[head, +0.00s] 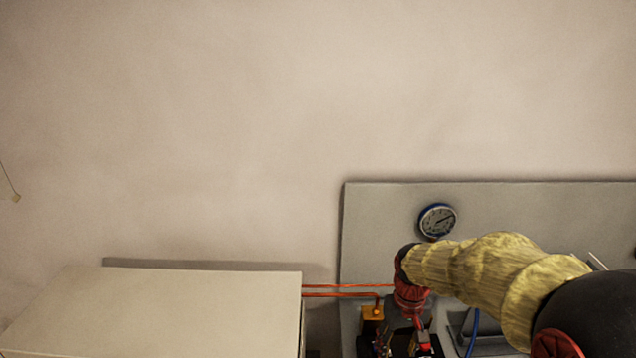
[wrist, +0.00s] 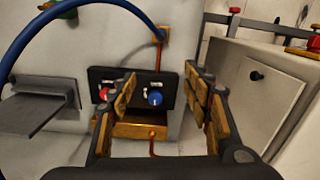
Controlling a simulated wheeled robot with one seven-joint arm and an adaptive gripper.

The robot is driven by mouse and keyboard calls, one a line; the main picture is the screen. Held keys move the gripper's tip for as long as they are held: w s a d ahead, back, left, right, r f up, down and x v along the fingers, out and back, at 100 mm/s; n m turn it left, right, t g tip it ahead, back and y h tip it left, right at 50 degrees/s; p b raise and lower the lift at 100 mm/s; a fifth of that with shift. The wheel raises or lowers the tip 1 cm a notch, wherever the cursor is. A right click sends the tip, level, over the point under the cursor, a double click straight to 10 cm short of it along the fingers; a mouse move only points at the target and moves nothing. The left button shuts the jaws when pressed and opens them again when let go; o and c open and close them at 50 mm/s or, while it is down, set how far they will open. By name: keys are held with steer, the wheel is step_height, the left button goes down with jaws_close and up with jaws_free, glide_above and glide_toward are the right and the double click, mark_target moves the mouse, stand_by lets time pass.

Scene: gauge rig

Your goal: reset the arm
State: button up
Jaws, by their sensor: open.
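My gripper (wrist: 160,74) is open in the wrist view, its two padded fingers apart with nothing between them. Beyond the fingers is a black panel with a red knob (wrist: 105,94) and a blue knob (wrist: 155,97); the left finger partly covers the panel. In the head view my arm, in a yellow sleeve, reaches in from the lower right and bends down at a red joint. The gripper end there is low in the picture, partly cut off by the bottom edge.
A round gauge (head: 437,221) sits on a grey back panel (head: 385,205). Orange pipes run left toward a pale box (head: 200,305). In the wrist view, a blue hose (wrist: 62,22) arches at upper left, a grey plate (wrist: 45,108) juts out below, and a pale cabinet (wrist: 275,85) stands right.

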steer(key=s+r+t+b, duration=0.2)
steer(key=s+r, duration=0.4)
steer(key=s, duration=0.3)
steer(key=s+r+m+t+b, duration=0.1)
steer(key=s+r+t+b, duration=0.1)
steer(key=s+r+t, duration=0.2)
steer(key=shift+s+r+m, duration=0.3)
steer(key=shift+s+r, duration=1.35)
steer(key=shift+s, duration=0.95)
